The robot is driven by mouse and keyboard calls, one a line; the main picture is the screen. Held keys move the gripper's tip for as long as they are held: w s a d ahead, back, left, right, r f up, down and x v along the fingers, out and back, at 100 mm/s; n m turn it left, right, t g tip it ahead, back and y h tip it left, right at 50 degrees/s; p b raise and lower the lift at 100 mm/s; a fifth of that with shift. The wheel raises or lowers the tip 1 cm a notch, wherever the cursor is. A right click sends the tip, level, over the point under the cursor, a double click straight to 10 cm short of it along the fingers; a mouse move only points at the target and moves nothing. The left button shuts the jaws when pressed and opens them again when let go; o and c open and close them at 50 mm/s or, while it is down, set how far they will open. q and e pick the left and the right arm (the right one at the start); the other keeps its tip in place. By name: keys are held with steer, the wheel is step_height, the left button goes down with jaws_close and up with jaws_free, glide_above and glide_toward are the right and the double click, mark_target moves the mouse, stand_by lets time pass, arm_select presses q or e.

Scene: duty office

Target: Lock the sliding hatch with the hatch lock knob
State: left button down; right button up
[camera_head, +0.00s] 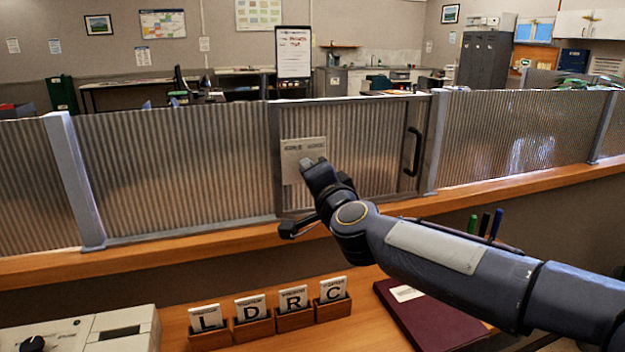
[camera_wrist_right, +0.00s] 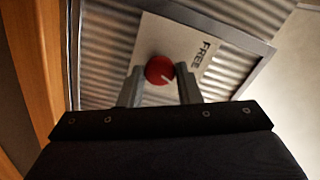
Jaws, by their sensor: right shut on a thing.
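The sliding hatch (camera_head: 368,150) is a ribbed translucent panel in a grey frame, with a black handle (camera_head: 413,152) on its right side. A pale lock plate (camera_head: 290,155) sits at its upper left. In the right wrist view, the red hatch lock knob (camera_wrist_right: 159,69) sits on the plate (camera_wrist_right: 185,42), with a short pale line on its face and the word FREE to its upper right. My right gripper (camera_head: 313,166) is at the plate, its fingers (camera_wrist_right: 160,86) closed on both sides of the knob. The gripper hides the knob in the head view. My left gripper is out of view.
A wooden ledge (camera_head: 190,247) runs below the ribbed screen. On the desk are several lettered card holders (camera_head: 254,328), a dark red folder (camera_head: 432,318), pens (camera_head: 484,224) and a pale box with a black knob (camera_head: 80,332).

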steer(key=m+b, duration=0.1)
steer(key=m, duration=0.3)
steer(key=shift+m, duration=0.4)
stand_by(0.4)
steer(key=o, duration=1)
steer(key=shift+c, duration=0.2)
steer(key=v, duration=0.7)
steer(key=shift+s+b, duration=0.3)
steer(key=shift+s, duration=0.05)
steer(key=shift+d, duration=0.1)
